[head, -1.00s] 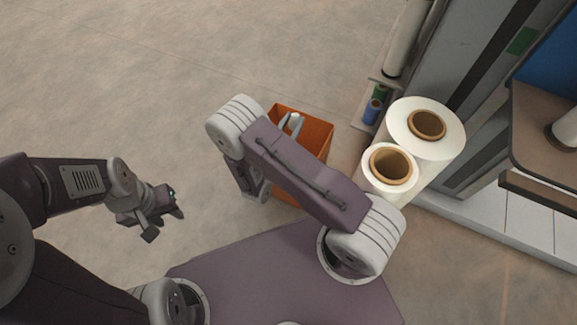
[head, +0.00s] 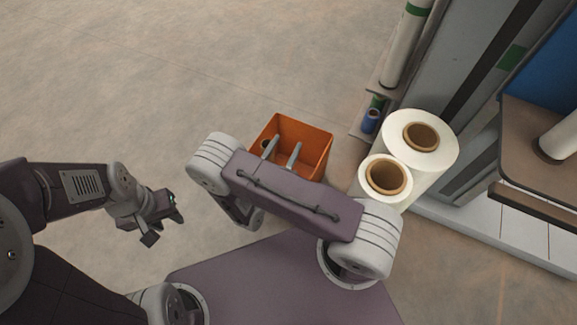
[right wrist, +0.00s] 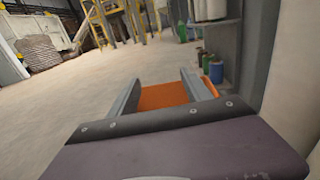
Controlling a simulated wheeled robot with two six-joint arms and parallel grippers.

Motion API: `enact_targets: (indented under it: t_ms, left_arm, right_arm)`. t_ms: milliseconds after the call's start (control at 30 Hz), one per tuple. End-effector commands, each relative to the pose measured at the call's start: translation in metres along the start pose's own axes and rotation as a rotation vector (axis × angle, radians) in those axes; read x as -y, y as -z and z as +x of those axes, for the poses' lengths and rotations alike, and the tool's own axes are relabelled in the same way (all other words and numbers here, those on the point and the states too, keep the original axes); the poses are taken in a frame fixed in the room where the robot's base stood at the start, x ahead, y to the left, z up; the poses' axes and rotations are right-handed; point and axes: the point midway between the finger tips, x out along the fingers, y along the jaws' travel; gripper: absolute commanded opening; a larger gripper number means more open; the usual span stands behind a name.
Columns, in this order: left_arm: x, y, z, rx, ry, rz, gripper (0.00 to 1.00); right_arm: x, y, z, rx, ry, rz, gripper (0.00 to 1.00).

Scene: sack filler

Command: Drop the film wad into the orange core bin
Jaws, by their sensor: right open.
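The orange core bin (head: 316,150) stands on the floor ahead of my base, its near part hidden behind my right forearm. My right gripper (head: 281,152) shows its two grey fingers apart at the bin's opening, with nothing seen between them. In the right wrist view, the orange bin (right wrist: 162,96) shows between the spread fingers of the right gripper (right wrist: 160,86). A small brown round thing, perhaps a core, shows by the left finger. I cannot make out the film wad in either view. My left gripper (head: 166,222) is open and empty, well left of the bin.
Two white film rolls with brown cores, a nearer one (head: 384,178) and a farther one (head: 420,138), stand right of the bin. A grey machine frame is at right. Floor to the left is clear.

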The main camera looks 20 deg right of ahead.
Motion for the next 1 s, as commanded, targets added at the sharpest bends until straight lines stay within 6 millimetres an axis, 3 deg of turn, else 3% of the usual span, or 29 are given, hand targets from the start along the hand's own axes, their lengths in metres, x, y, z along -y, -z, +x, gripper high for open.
enact_targets:
  t_ms: [33, 100, 300, 900, 967, 1000]
  left_arm:
    - [0.000, 0.001, -0.012, 0.000, 0.000, 0.000, 0.36]
    - [0.000, 0.002, -0.016, 0.000, 0.000, 0.000, 0.36]
    - [0.000, 0.002, -0.018, 0.000, 0.000, 0.000, 0.36]
    - [0.000, 0.002, -0.018, 0.000, 0.000, 0.000, 0.36]
    - [-0.001, 0.003, -0.025, 0.000, 0.000, 0.000, 0.36]
    - [-0.001, 0.003, -0.031, 0.000, 0.000, 0.000, 0.36]
  right_arm:
    - [-0.001, -0.006, -0.011, 0.000, -0.006, -0.001, 0.57]
    - [-0.001, -0.004, -0.022, -0.001, -0.005, 0.000, 0.57]
    - [0.000, 0.000, -0.034, 0.000, 0.000, 0.001, 0.57]
    - [0.001, -0.001, -0.033, 0.000, 0.005, 0.001, 0.57]
    - [0.006, -0.009, -0.026, -0.001, 0.031, 0.007, 0.57]
    - [0.006, -0.023, -0.018, -0.002, 0.065, 0.037, 0.57]
